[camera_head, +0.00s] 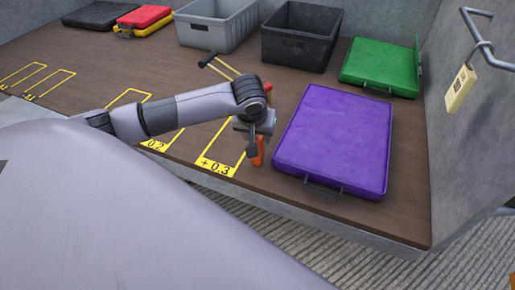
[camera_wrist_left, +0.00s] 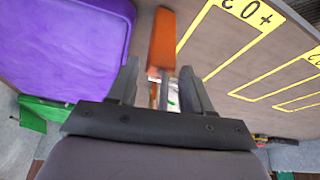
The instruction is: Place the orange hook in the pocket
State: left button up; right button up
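The orange hook (camera_head: 259,151) is on the brown table between the purple case and the yellow "+0.3" outline, partly hidden behind my left gripper (camera_head: 254,148). I cannot make out a pocket for certain in either view. My right gripper is not in view.
The purple case (camera_head: 335,140) lies close to the right of my left gripper. A grey crate (camera_head: 215,37), a black crate (camera_head: 298,50), a green case (camera_head: 380,68) and a red case (camera_head: 143,17) stand behind. Yellow outlines (camera_head: 222,165) mark the left side. A tag (camera_head: 460,88) hangs at right.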

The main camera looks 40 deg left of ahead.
pick_arm(q)
grip_shut()
jog(key=shift+r, duration=0.15)
